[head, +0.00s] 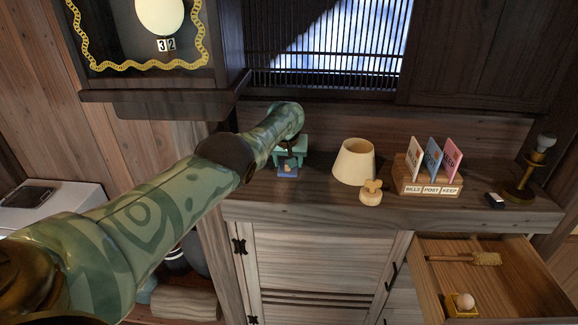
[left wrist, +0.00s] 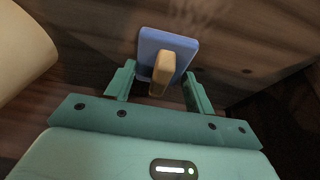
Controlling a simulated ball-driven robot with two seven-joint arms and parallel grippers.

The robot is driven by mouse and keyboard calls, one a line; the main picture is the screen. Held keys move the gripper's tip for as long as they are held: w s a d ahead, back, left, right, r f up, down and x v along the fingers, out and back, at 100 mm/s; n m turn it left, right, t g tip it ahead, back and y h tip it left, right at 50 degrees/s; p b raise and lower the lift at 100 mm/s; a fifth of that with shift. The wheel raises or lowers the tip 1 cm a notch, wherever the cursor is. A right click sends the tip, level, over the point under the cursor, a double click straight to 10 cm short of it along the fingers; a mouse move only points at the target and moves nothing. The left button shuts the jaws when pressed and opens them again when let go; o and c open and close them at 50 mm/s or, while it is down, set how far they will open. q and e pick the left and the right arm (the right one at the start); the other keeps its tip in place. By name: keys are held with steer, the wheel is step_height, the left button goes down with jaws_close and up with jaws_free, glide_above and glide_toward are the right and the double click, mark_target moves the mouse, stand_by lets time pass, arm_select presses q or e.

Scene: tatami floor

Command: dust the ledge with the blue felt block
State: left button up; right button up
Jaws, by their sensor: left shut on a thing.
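The blue felt block (head: 288,172) is a flat blue pad with a light wooden grip; the pad (left wrist: 178,42) and the grip (left wrist: 163,72) also show in the left wrist view. My left gripper (head: 290,152) is shut on the block by its grip, over the left part of the cabinet top (head: 300,206). In the left wrist view, my left gripper (left wrist: 160,80) has its fingers on either side of the grip. I cannot tell if the pad touches the wood. A dark ledge (head: 150,103) juts from the wall under the clock case. My right gripper is not in view.
Right of the block stand a cream lampshade (head: 354,162), a small wooden item (head: 371,192), a letter rack (head: 428,188) with three cards and a bare-bulb lamp base (head: 524,182). An open drawer (head: 495,280) juts out at lower right, holding a brush-like item (head: 470,259).

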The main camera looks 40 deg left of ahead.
arm_select(q)
steer(key=shift+r+p, duration=0.45)
steer(key=shift+r, duration=0.15)
step_height(320, 180, up, 5)
steer(key=shift+f+p, duration=0.15)
steer(key=shift+p, duration=0.9)
